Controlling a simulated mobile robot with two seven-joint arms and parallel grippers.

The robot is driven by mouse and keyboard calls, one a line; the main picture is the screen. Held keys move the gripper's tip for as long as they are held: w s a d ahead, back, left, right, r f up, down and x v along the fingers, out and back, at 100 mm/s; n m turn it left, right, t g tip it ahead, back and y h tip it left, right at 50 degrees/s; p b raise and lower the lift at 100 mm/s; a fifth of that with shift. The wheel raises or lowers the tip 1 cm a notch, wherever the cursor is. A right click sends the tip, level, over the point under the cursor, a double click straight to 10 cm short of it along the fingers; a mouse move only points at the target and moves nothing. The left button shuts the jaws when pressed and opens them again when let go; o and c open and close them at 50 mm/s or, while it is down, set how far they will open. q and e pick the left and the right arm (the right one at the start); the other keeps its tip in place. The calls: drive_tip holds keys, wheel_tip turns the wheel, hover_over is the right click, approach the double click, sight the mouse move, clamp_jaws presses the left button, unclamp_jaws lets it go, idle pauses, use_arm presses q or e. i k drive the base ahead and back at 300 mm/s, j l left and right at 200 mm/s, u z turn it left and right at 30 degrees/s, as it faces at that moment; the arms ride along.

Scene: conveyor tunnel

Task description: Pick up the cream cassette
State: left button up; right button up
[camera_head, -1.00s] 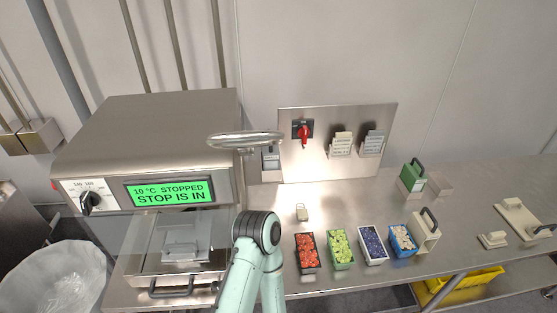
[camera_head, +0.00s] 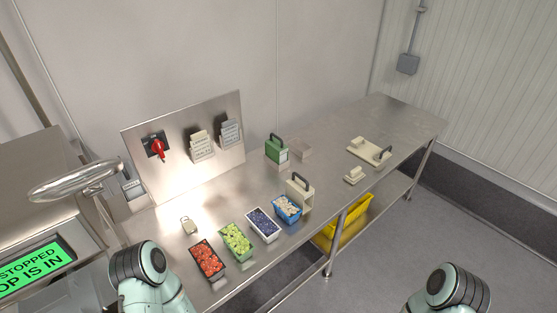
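A cream block-shaped cassette with a dark handle on top (camera_head: 305,199) stands upright on the steel table, right beside the blue punnet (camera_head: 288,212). A green cassette with a dark handle (camera_head: 276,153) stands behind it, near the wall. A flat cream plate with a dark handle (camera_head: 362,148) lies farther right. Parts of my two arms show at the bottom edge, one at the left and one at the right. Neither gripper is in the picture.
Punnets of red (camera_head: 208,262), green (camera_head: 237,243) and dark blue (camera_head: 263,226) fruit stand in a row left of the blue punnet. A small cream block (camera_head: 353,176) lies to the right. A panel with a red switch (camera_head: 157,148) stands behind. The far right table end is clear.

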sight(300, 191)
drive_tip(key=l+u, duration=0.1)
drive_tip(key=u, duration=0.7)
drive_tip(key=l+u, duration=0.9)
drive_tip(key=l, duration=0.1)
